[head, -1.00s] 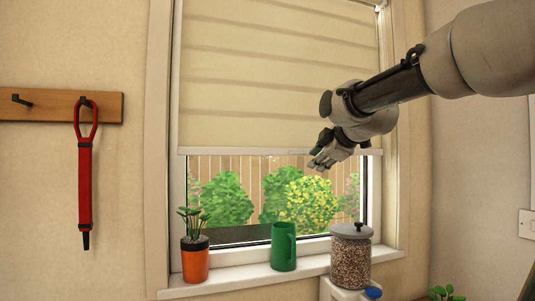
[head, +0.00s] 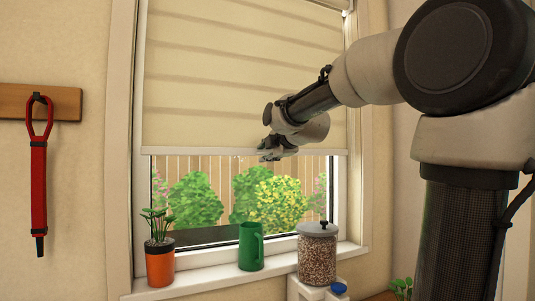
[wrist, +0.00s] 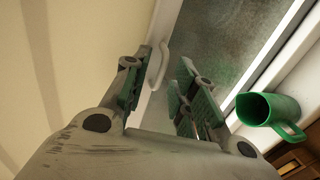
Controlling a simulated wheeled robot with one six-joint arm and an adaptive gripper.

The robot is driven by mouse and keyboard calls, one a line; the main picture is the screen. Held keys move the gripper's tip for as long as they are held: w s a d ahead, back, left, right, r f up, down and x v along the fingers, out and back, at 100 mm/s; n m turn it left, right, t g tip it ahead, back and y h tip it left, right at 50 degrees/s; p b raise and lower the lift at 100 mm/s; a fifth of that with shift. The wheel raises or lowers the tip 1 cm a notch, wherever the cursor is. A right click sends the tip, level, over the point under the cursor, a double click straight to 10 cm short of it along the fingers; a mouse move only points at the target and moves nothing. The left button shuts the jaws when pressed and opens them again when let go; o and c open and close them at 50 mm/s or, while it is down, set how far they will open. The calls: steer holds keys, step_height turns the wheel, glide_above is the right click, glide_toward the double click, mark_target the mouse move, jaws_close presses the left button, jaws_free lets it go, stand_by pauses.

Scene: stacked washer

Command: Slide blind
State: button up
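A cream roller blind (head: 215,75) covers the upper part of the window, its pale bottom bar (head: 190,151) hanging level above the garden view. In the wrist view the blind's cloth (wrist: 85,45) fills the left, and a small white handle (wrist: 158,66) stands out at its lower edge. My gripper (head: 268,150) is at the bottom bar, right of its middle, in the head view. In the wrist view its fingers (wrist: 160,85) are apart, with the handle just ahead of the gap between them. Nothing is held. Whether a finger touches the handle cannot be told.
The mug also shows at right in the wrist view (wrist: 268,108). A red strap (head: 39,185) hangs from a wall rack at left.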

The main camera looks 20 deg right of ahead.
steer(key=shift+w, duration=0.2)
jaws_close()
step_height(320, 180, up, 31)
steer(key=shift+f, duration=0.2)
stand_by(0.3)
stand_by(0.4)
jaws_free()
